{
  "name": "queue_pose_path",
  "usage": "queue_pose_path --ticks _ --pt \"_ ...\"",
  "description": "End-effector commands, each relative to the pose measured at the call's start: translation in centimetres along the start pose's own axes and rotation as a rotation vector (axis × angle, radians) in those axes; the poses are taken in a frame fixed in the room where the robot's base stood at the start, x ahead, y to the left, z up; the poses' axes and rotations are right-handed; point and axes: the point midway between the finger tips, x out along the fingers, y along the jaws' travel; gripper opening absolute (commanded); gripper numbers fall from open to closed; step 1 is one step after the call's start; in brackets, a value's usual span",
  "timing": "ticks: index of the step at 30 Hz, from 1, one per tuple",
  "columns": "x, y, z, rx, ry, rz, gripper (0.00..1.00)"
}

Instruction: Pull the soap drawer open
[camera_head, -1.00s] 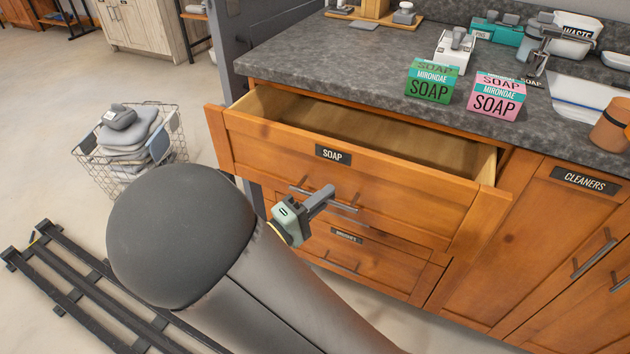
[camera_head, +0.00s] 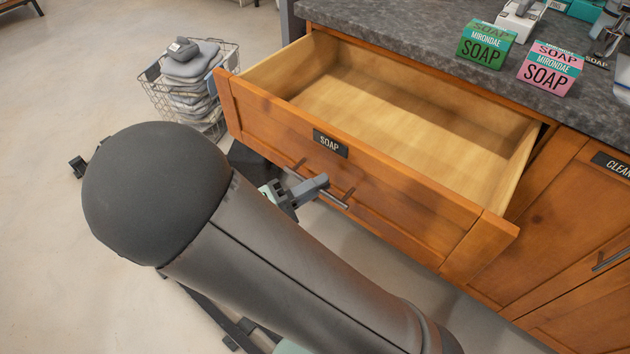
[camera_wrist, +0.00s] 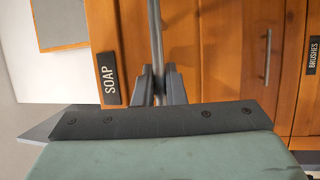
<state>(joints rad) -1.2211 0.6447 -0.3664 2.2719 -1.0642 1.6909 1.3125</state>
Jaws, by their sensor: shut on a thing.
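The soap drawer (camera_head: 400,205) is a wooden drawer with a black SOAP label (camera_head: 330,143), pulled well out from the counter. Its inside shows and is empty. My gripper (camera_head: 318,184) is at the drawer's metal bar handle (camera_head: 335,196) and is shut on it. In the wrist view the handle (camera_wrist: 156,45) runs down between my two fingers (camera_wrist: 158,88), beside the SOAP label (camera_wrist: 108,80). My arm hides part of the floor and the lower cabinet front.
A green soap box (camera_head: 486,46) and a pink soap box (camera_head: 549,70) stand on the grey countertop (camera_head: 420,40). A wire basket (camera_head: 190,85) of folded grey cloths stands on the floor left of the drawer. A CLEANERS cabinet (camera_head: 570,215) is at right.

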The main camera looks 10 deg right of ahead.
Motion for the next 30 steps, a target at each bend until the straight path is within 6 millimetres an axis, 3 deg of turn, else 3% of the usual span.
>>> queue_pose_path --ticks 6,7,9,23,30 --pt "0.0 0.0 -0.1 0.002 0.001 0.0 0.0" --pt "0.0 0.0 -0.1 0.002 0.001 0.0 0.16" --pt "0.0 0.0 -0.1 0.002 0.001 0.0 0.32" --pt "-0.1 0.0 -0.1 0.001 0.002 0.0 0.32" --pt "-3.0 0.1 -0.1 0.002 0.005 -0.001 0.32"
